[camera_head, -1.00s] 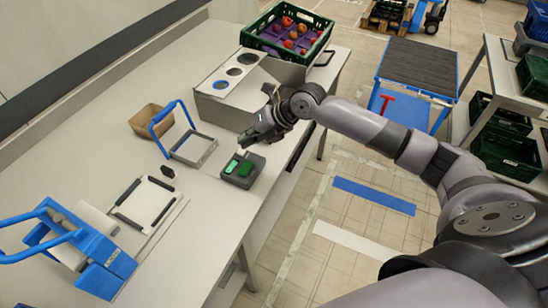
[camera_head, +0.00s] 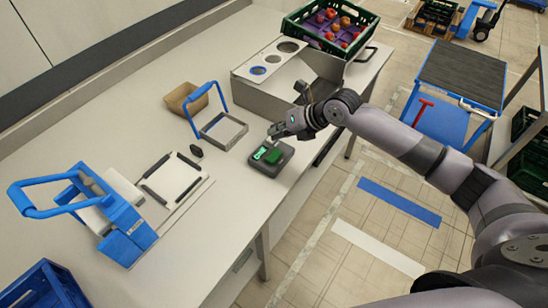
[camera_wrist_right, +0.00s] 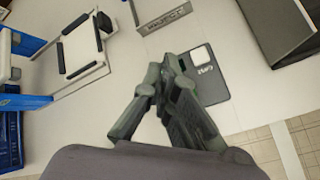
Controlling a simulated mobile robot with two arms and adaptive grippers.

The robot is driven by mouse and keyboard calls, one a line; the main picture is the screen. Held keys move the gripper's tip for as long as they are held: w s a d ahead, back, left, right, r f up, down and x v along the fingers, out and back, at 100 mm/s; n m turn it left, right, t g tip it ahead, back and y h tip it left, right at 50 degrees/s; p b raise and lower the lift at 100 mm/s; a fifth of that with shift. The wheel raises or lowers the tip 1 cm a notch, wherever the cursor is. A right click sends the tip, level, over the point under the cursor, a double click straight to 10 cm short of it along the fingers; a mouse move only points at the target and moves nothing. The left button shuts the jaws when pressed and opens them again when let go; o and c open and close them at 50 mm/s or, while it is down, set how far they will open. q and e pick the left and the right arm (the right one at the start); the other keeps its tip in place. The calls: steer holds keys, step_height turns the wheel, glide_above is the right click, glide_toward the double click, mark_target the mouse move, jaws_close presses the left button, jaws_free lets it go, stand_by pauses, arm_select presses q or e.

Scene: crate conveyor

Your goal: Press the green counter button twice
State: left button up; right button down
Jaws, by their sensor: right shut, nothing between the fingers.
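The dark grey counter box (camera_head: 284,164) sits near the table's right edge. On its top are a light green patch (camera_head: 260,152) and a darker green button (camera_head: 273,156). My right gripper (camera_head: 275,131) is shut and empty, with its fingertips just above and behind the box's far side. The picture does not settle whether it touches the box. In the right wrist view my fingers (camera_wrist_right: 172,62) are together beside the box (camera_wrist_right: 216,86), whose pale label shows; the green button seems hidden behind the fingers there. My left gripper is out of view.
A blue-handled frame (camera_head: 222,131) and a brown bowl (camera_head: 186,98) stand left of the box. A blue-handled device (camera_head: 125,235) is farther left. A raised panel with round holes (camera_head: 262,65) and a green fruit crate (camera_head: 297,26) are behind. Table between them is clear.

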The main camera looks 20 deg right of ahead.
mark_target(276, 154)
steer(key=shift+f+b, duration=1.65)
steer(key=shift+f, duration=1)
steer(key=shift+f+b, duration=0.35)
steer(key=shift+b, duration=0.15)
steer(key=shift+f+b, duration=0.55)
steer(key=shift+f, duration=0.05)
steer(key=shift+r+p, duration=0.55)
steer(key=shift+r, duration=0.4)
steer(key=shift+r, duration=0.1)
steer(key=shift+r+p, duration=1.65)
steer(key=shift+r, duration=0.8)
